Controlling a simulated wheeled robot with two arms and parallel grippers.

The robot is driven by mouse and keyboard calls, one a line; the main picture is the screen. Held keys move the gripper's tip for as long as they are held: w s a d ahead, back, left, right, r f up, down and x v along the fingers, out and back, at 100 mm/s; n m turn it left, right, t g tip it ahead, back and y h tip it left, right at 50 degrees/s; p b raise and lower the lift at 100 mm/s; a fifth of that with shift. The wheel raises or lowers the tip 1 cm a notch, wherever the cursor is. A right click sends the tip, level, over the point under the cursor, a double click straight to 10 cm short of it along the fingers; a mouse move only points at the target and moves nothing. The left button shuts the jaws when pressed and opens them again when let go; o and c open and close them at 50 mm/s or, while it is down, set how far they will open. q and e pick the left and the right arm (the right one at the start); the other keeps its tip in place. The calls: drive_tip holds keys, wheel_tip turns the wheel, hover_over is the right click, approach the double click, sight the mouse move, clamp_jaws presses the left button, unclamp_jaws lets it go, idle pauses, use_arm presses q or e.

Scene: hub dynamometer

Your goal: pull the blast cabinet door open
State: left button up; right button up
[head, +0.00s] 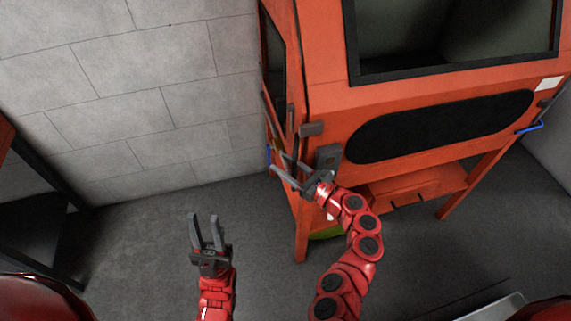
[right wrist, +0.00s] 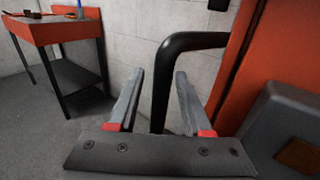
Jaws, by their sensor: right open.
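The orange blast cabinet (head: 320,60) stands at the right in the head view, with its door (head: 277,60), which has a dark window, on its left side. The door also shows as an orange panel in the right wrist view (right wrist: 238,65). My right gripper (head: 277,166) is open at the door's lower part. In the right wrist view a black bent handle (right wrist: 192,41) runs down between the open fingers (right wrist: 159,75); whether they touch it I cannot tell. My left gripper (head: 203,216) is open and empty above the floor, left of the cabinet.
A grey block wall (head: 130,90) stands behind and left of the cabinet. The grey floor (head: 140,240) between wall and cabinet is clear.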

clamp_jaws()
idle(1.4)
